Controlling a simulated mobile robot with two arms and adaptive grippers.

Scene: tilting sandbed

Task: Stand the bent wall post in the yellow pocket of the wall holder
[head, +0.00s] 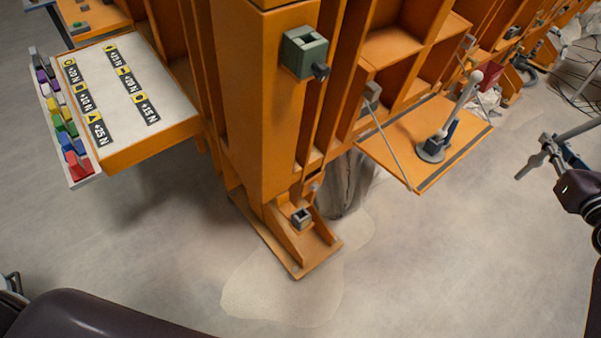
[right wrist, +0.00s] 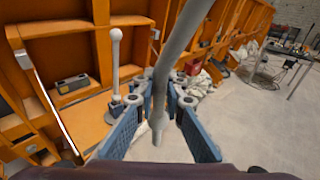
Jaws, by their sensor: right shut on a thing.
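The bent wall post is a grey rod with a kink (head: 534,161). My right gripper (head: 565,152) is shut on it at the right edge of the head view. In the right wrist view the bent post (right wrist: 172,58) stands between the blue fingers of the right gripper (right wrist: 160,108), its lower end showing below them. The post is tilted and in the air, apart from the orange wall. I cannot make out the wall holder's yellow pocket for certain. A white rack (head: 72,184) at the left carries coloured pieces, one of them yellow.
An orange fold-down shelf (head: 395,150) carries a ball-topped rod on a round base (head: 430,152). A grey-green block (head: 303,52) is fixed on the orange upright (head: 250,110). A labelled board (head: 150,75) stands at the left. Sand lies on the floor, which is otherwise open in front.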

